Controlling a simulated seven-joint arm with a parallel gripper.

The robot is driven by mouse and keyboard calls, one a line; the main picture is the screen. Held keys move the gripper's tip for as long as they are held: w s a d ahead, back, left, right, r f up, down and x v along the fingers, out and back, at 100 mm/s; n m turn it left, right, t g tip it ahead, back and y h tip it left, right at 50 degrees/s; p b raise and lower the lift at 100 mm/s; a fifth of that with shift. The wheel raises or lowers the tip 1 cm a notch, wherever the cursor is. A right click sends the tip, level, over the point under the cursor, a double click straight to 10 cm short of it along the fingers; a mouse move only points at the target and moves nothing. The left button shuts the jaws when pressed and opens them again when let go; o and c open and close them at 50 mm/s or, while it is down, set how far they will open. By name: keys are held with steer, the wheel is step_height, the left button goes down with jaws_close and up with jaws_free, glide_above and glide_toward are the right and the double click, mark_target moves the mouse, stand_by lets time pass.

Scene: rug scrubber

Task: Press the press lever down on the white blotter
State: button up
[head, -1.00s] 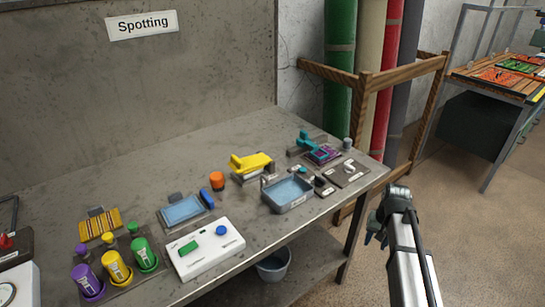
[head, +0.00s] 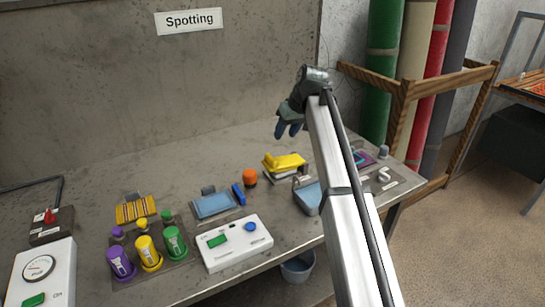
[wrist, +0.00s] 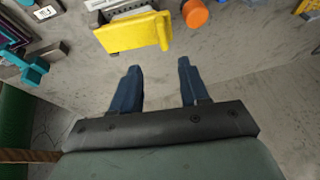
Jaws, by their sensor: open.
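The white blotter (wrist: 122,9) stands on the table with a broad yellow press lever (head: 285,162) over it. The lever also shows in the wrist view (wrist: 135,33), just beyond my fingertips and towards the left finger. My gripper (head: 288,130) is open, with two blue fingers apart and nothing between them. It is above the table near the lever and does not appear to touch it. In the wrist view my gripper (wrist: 159,66) shows both fingers clearly. Whether the lever is fully raised is hard to tell.
An orange cylinder (head: 250,178) stands left of the blotter. A white box with green and blue buttons (head: 236,243) and several coloured bottles (head: 146,252) are left. The wall (head: 240,80) rises behind.

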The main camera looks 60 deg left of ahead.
mark_target(272, 157)
steer(key=x, duration=1.3)
steer(key=shift+s+a+f, duration=0.15)
steer(key=shift+s+a, duration=0.2)
jaws_close()
